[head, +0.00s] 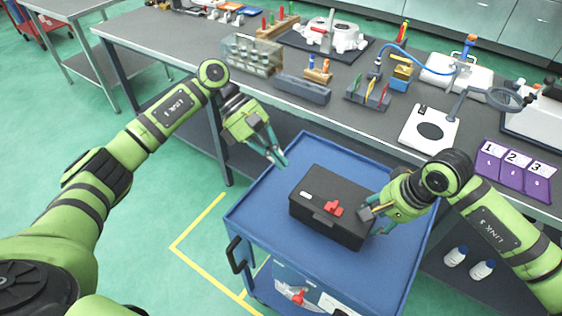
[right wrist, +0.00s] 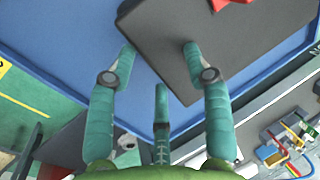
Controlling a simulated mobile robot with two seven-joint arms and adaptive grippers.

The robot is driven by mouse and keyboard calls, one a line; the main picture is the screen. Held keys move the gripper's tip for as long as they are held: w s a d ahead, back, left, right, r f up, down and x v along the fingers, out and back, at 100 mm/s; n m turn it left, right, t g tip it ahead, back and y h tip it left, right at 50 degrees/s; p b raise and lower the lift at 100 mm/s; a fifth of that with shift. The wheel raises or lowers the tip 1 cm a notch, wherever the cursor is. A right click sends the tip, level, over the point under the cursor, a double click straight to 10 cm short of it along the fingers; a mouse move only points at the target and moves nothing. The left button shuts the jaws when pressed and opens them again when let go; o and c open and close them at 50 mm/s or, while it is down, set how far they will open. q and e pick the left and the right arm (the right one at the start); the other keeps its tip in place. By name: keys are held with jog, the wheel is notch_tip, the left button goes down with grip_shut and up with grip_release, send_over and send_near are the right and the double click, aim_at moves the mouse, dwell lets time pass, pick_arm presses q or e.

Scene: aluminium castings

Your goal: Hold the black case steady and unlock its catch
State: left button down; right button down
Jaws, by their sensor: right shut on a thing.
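The black case (head: 318,222) sits closed on the blue cart top (head: 262,205). A red catch (head: 333,209) is on top of its lid, near the front edge. In the head view my right gripper (head: 376,222) is at the right end of the case, shut on it. In the right wrist view the case (right wrist: 205,40) shows with its corner between the teal fingers (right wrist: 160,60), and a bit of red (right wrist: 228,4) shows at the top edge. My left gripper (head: 283,162) is left of the case, above the cart and apart from it. Its fingertips lie close together in view.
The grey workbench (head: 160,42) runs behind the cart, with a white plate (head: 430,128), purple numbered holders (head: 512,170) and several fixtures on it. The cart has a black handle (head: 237,254) at its front left. The cart top left of the case is clear.

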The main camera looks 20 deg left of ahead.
pick_arm(q)
jog(key=shift+f, duration=0.1)
pick_arm(e)
jog(key=shift+s+d+f, duration=0.2)
jog(key=shift+s+f, duration=0.2)
jog(key=shift+f, duration=0.35)
jog(key=c, duration=0.5)
grip_release()
jog(key=shift+c, duration=0.2)
jog(key=shift+o, duration=0.5)
jog(key=shift+w+a+f, duration=0.1)
jog(key=shift+w+a, duration=0.05)
jog(key=shift+w, duration=0.25)
pick_arm(q)
jog(key=shift+w+a+f, duration=0.1)
jog(key=shift+w+f, duration=0.1)
jog(key=shift+w, duration=0.15)
jog(key=shift+s+r, duration=0.1)
pick_arm(e)
jog(key=shift+s, duration=0.1)
jog(key=shift+r, duration=0.2)
